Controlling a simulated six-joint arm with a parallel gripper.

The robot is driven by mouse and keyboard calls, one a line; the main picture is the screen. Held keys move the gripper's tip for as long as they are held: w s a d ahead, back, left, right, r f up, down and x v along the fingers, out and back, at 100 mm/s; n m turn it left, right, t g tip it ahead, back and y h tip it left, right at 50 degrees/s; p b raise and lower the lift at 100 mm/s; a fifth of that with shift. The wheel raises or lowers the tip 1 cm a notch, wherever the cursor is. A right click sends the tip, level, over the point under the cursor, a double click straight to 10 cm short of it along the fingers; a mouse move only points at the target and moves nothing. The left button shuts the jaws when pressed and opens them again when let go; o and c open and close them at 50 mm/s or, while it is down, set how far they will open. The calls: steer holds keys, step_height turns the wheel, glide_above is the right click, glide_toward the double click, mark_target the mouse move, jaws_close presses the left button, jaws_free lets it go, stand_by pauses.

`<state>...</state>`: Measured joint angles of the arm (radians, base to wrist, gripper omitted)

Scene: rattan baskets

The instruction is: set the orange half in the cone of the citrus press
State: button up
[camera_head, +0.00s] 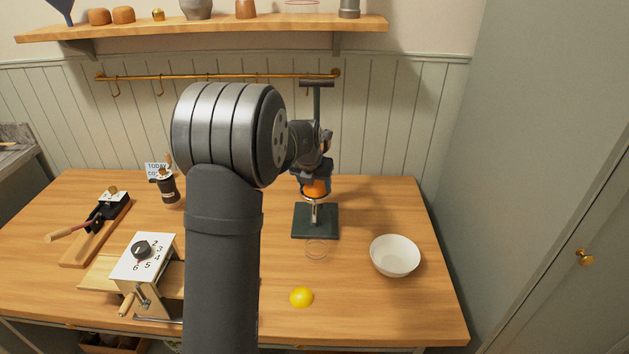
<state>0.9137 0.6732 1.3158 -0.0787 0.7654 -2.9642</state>
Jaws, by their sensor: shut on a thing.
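The citrus press has a dark green base (327,228), a thin metal column and a dark lever handle (316,83) at the top. My gripper (316,180) points down over the press and is shut on the orange half (315,189). The orange half is at the press's ring holder (314,200), just above or in it; I cannot tell whether it touches the cone. The cone is hidden by the fruit and gripper. My arm covers part of the press and the table's middle.
A clear glass (316,249) stands in front of the press base. A white bowl (395,257) is to the right and a yellow lemon half (301,297) is in front. A white dial box (145,257), a slicer (108,208) and a dark grinder (167,188) stand left.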

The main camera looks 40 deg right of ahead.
steer(key=shift+f, duration=0.15)
steer(key=o, duration=1.1)
steer(key=v, duration=1.7)
steer(key=shift+w+r, duration=0.1)
steer(key=shift+r, duration=0.15)
steer(key=shift+f, duration=0.1)
steer(key=x, duration=1.7)
steer(key=shift+f, duration=0.1)
